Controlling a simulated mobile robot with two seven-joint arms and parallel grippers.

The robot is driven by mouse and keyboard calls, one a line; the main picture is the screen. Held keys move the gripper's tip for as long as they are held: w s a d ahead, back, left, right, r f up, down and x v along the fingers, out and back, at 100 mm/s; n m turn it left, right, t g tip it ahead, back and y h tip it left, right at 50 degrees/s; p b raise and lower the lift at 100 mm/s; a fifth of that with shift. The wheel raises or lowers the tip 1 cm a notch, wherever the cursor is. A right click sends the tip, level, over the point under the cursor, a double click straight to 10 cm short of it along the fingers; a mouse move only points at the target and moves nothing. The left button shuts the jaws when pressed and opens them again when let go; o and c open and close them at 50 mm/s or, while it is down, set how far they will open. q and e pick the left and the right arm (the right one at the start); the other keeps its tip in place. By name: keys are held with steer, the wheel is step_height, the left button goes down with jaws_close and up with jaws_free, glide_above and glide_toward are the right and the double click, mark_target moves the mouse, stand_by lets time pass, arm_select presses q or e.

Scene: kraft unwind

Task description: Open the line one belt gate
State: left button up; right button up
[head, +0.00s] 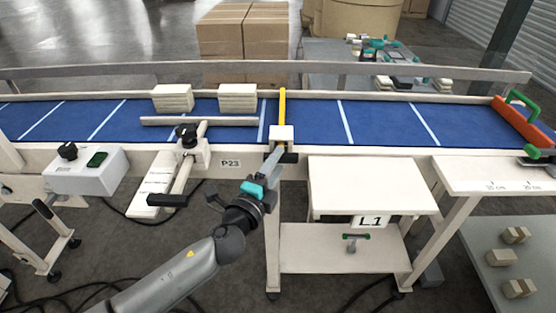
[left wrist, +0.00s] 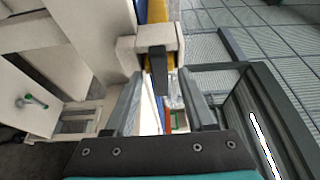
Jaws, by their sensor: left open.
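The belt gate shows as a yellow bar (head: 282,104) lying across the blue belt (head: 320,118). Its near end sits in a white block (head: 282,132) on the near rail, above the L1 sign (head: 370,221). In the left wrist view the white block (left wrist: 126,54) has a dark lever (left wrist: 159,82) hanging from it. My left gripper (head: 274,158) is just below and in front of the block. It is open, with its fingers (left wrist: 160,100) on either side of the lever; I cannot tell whether they touch it. My right gripper is not in view.
Two stacks of cream pieces (head: 172,98) lie on the belt left of the gate, behind a guide bar (head: 198,121). A clamp with a black knob (head: 187,136) stands left of my gripper. An orange stop (head: 522,120) crosses the belt's right end. A white shelf stand (head: 370,185) is at right.

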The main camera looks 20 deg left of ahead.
arm_select(q)
steer(key=shift+w+d, duration=0.1)
steer(key=shift+w, duration=0.45)
steer(key=shift+c, duration=0.2)
jaws_close()
stand_by(0.9)
